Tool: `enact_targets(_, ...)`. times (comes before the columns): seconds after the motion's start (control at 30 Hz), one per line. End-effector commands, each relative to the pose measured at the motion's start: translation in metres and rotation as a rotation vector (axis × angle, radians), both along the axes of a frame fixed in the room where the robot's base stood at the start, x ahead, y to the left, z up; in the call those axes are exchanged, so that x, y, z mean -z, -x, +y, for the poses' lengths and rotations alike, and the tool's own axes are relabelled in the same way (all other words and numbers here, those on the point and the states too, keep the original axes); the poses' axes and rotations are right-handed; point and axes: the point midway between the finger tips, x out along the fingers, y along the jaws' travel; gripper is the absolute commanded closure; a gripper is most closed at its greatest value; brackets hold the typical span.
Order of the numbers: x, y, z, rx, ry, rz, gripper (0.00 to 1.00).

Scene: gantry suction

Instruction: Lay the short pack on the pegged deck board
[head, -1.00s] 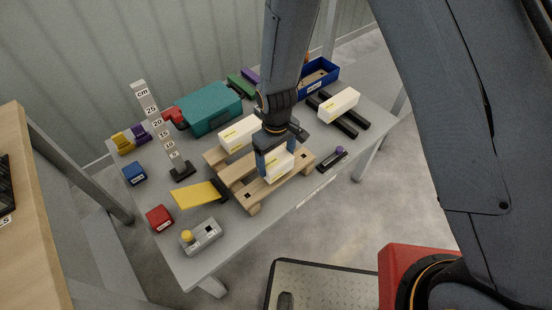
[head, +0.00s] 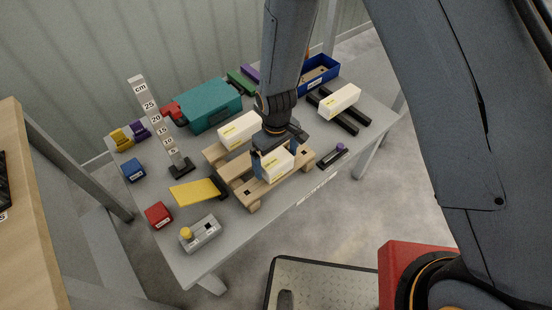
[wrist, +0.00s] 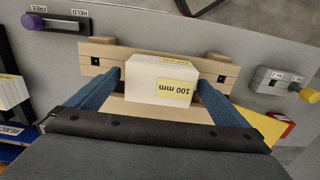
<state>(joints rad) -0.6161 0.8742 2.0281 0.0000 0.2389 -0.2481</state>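The short pack (wrist: 160,80), a white block with a yellow "100 mm" label, lies on the pallet's front deck board (wrist: 95,54), between two dark square marks. In the head view the pack (head: 277,164) sits between my gripper's fingers on the wooden pallet (head: 230,172). My gripper (wrist: 160,82) is open around the pack. A gap shows at its left finger; the right finger is very close to the pack, and contact there is unclear. The pack's underside is hidden.
Another white pack (head: 240,129) lies on the pallet's back part, and one (head: 340,100) on black rails (head: 338,120). A yellow ramp (head: 194,192), a grey button box (head: 200,235), a height scale (head: 157,120) and a teal case (head: 209,105) stand around the pallet.

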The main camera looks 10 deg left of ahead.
Motion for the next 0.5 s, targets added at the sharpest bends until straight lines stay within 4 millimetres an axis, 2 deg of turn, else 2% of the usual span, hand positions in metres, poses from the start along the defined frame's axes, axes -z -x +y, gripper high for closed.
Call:
enact_targets(0.3, -0.003, 0.0, 0.0, 0.0, -0.001, -0.001, 0.0)
enact_targets(0.5, -0.024, -0.001, 0.001, 0.0, -0.002, -0.003, 0.0)
